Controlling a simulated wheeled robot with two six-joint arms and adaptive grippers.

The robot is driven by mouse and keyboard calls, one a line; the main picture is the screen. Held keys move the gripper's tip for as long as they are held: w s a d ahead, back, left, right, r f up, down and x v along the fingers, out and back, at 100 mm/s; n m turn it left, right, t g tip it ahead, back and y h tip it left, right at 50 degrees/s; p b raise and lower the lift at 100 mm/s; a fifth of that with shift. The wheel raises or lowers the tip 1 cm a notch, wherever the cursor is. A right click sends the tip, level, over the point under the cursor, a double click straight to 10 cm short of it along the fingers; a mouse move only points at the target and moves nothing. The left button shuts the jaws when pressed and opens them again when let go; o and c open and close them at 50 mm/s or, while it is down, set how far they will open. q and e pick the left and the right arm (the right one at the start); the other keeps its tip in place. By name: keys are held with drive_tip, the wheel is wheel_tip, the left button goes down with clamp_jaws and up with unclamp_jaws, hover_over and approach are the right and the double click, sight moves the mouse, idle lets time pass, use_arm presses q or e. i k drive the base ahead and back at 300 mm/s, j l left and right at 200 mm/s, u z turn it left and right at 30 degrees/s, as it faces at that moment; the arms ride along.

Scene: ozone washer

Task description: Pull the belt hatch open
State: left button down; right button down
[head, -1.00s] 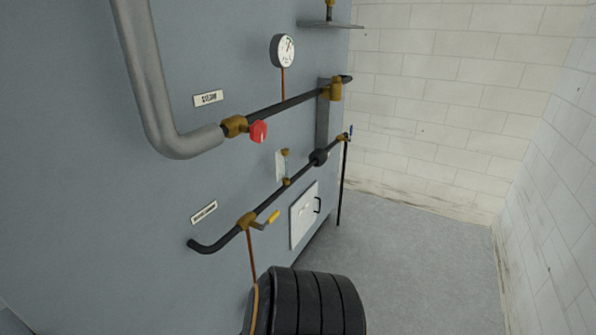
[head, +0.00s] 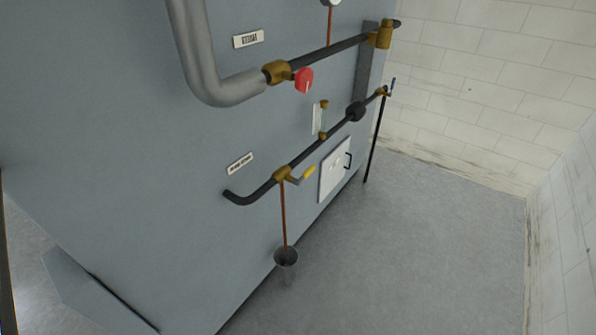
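A white rectangular hatch (head: 333,174) sits low on the blue-grey machine wall, right of centre in the head view. It lies against the wall and looks closed. A small black handle (head: 348,160) is on its right side, and a small mark or latch shows near its middle. Whether this is the belt hatch is not labelled legibly. Neither of my grippers is in view.
Dark pipes with brass fittings, a red knob (head: 304,80) and a yellow lever (head: 308,173) stick out above the hatch. A thin copper pipe (head: 284,215) drops to a small funnel (head: 286,256). Grey floor (head: 430,240) is clear before the hatch. White tiled walls (head: 480,90) stand behind and right.

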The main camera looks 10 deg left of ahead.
sight(333, 168)
drive_tip(key=i+l+u, duration=0.15)
drive_tip(key=u, duration=0.2)
drive_tip(key=i+l+u, duration=0.15)
drive_tip(key=u, duration=0.2)
drive_tip(key=i+l+u, duration=0.1)
drive_tip(key=u, duration=0.25)
drive_tip(key=l, duration=0.1)
